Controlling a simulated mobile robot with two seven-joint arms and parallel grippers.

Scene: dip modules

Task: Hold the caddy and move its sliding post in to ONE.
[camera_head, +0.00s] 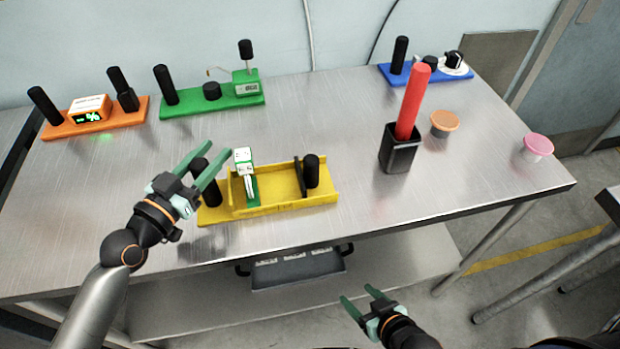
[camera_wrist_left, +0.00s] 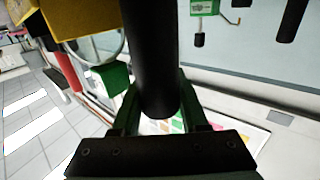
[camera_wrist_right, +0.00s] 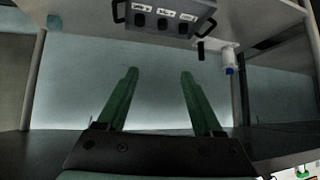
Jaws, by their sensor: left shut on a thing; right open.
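The yellow caddy (camera_head: 290,203) lies on the near part of the metal table. A black upright handle (camera_head: 209,193) stands at its left end, and a black post (camera_head: 312,172) at its right end beside a thin black plate (camera_head: 299,178). A green upright piece (camera_head: 250,188) with a white marked block (camera_head: 244,161) stands in the caddy's left part; its markings are too small to read. My left gripper (camera_head: 217,146) is shut on the left handle, which fills its jaws in the left wrist view (camera_wrist_left: 155,60). My right gripper (camera_head: 357,293) is open and empty, in front of the table.
A black cup (camera_head: 399,155) with a red stick (camera_head: 412,103) stands right of the caddy. Orange (camera_head: 85,120), green (camera_head: 213,103) and blue (camera_head: 420,77) modules line the back. Orange (camera_head: 444,120) and pink (camera_head: 538,144) round buttons are at right. The table's middle is clear.

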